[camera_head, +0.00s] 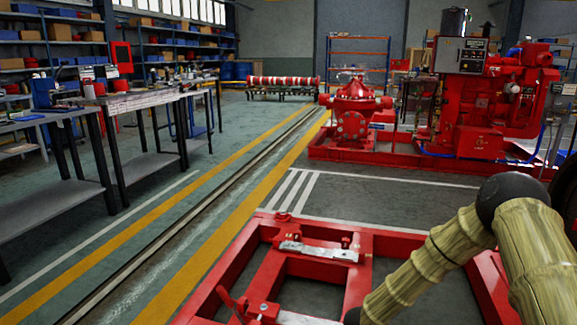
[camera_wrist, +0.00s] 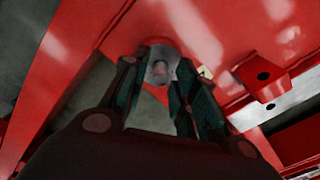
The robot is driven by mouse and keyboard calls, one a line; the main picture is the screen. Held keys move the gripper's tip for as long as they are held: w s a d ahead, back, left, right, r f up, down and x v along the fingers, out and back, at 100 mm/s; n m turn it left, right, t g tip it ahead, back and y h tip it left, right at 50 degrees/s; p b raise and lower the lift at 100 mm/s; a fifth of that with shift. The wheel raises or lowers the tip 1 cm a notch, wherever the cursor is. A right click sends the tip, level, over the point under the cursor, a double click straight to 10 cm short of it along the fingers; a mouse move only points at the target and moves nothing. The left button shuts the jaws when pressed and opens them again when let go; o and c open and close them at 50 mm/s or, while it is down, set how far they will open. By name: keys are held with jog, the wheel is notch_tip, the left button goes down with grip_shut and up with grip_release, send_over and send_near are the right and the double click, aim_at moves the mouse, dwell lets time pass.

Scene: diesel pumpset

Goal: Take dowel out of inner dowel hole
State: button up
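A short grey round piece with a pinkish centre, seemingly the dowel (camera_wrist: 160,68), stands at a red surface in the wrist view. My gripper (camera_wrist: 162,78) has its two dark fingers on either side of it, very close. I cannot tell whether they touch it or only surround it. The hole under the dowel is hidden. The red base frame (camera_head: 360,291) lies low in front of me in the head view, with pale metal plates on its crossbars. In the head view my arm reaches down past the bottom edge, and my fingers are out of sight.
A red bracket (camera_wrist: 268,92) with two dark holes is right of the fingers. A red pump (camera_head: 353,112) and engine (camera_head: 485,105) stand behind on another red base. Workbenches (camera_head: 70,118) line the left. The striped floor between is clear.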

jog(key=shift+p, duration=0.6)
jog(key=shift+c, duration=0.2)
grip_shut()
